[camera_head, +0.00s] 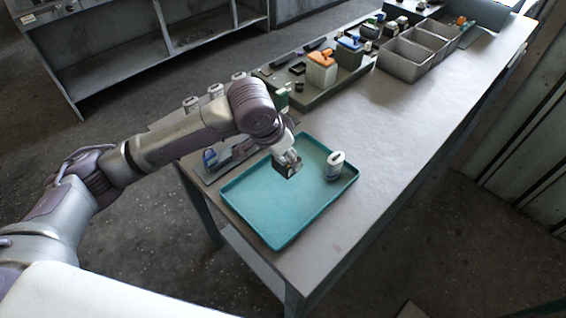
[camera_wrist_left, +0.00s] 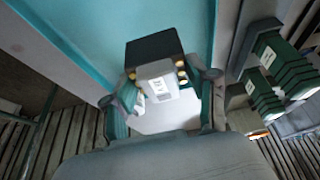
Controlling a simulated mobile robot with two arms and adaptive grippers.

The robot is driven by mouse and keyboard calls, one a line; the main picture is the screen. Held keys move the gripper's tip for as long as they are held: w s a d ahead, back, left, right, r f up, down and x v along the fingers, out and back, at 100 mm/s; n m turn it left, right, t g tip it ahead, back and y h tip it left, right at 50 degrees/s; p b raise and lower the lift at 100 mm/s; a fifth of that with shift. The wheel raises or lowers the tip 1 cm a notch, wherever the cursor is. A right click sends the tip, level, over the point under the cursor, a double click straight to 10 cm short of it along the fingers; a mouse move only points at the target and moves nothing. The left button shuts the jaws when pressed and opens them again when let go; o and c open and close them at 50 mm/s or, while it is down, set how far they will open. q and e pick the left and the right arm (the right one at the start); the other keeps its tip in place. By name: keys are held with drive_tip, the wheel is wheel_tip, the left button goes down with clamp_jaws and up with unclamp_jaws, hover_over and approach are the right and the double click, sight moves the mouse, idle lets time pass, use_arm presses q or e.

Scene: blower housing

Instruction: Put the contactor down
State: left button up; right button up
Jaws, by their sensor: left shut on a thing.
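The contactor (camera_wrist_left: 156,68) is a block with a dark body, a light grey front with a small label, and brass-coloured terminals. My left gripper (camera_head: 287,163) is shut on it over the teal tray (camera_head: 262,212). In the left wrist view the two fingers of my left gripper (camera_wrist_left: 163,100) stand on either side of the contactor's light part. The contactor also shows under the gripper in the head view (camera_head: 288,170). I cannot tell whether its underside touches the tray. My right gripper is not in view.
A white and dark cylindrical part (camera_head: 334,166) stands in the tray's right side. Behind are a green board (camera_head: 345,82) with several components and grey bins (camera_head: 404,59). The tray's front is bare. The table (camera_head: 400,130) is clear to the tray's right.

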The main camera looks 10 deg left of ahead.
sight(283, 166)
use_arm(q)
drive_tip(key=shift+w+a+f, duration=0.2)
drive_tip(key=shift+w+a, duration=0.05)
drive_tip(key=shift+a, duration=0.05)
drive_tip(key=shift+f, duration=0.25)
wheel_tip(283, 166, down, 4)
drive_tip(key=shift+r+p, duration=0.2)
drive_tip(key=shift+p, duration=0.15)
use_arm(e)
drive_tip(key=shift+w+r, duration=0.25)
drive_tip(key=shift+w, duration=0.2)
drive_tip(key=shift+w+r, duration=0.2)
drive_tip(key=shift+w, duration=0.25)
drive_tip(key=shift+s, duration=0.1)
use_arm(q)
drive_tip(key=o, duration=1.1)
drive_tip(key=shift+f, duration=0.1)
drive_tip(key=shift+c, duration=0.2)
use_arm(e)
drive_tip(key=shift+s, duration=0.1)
use_arm(q)
drive_tip(key=v, duration=1.2)
drive_tip(key=shift+s+b, duration=0.15)
drive_tip(key=shift+b, duration=0.15)
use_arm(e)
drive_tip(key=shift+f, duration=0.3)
